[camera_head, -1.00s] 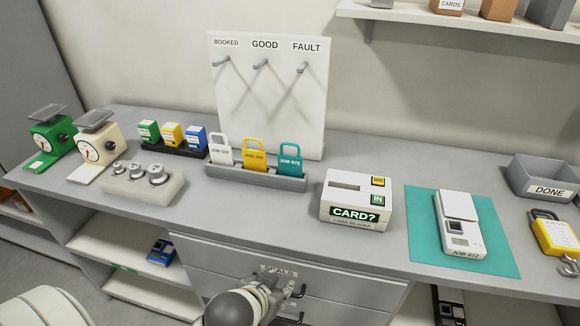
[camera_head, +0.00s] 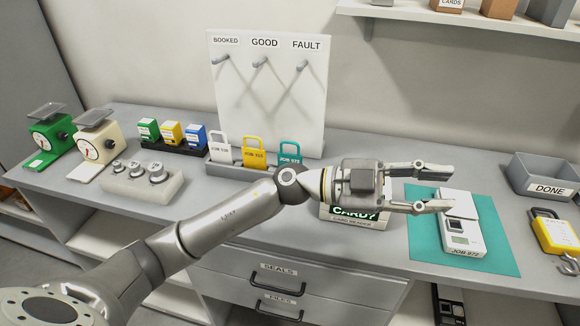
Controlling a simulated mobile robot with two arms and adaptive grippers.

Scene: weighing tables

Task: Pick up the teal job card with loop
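The teal job card with loop (camera_head: 290,151) stands upright in a grey holder (camera_head: 225,172), at the right end of a row with a white card (camera_head: 221,149) and a yellow card (camera_head: 254,152). Its lower part is hidden behind my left arm. My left gripper (camera_head: 447,188) is open and empty. It points right, to the right of the teal card, above the card reader (camera_head: 337,222) and the left part of the teal mat (camera_head: 497,215). My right gripper is not in view.
A board (camera_head: 268,110) with several hooks stands behind the cards. A small scale (camera_head: 459,238) sits on the mat. Weights (camera_head: 140,183) and two dial scales (camera_head: 99,143) stand at the left.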

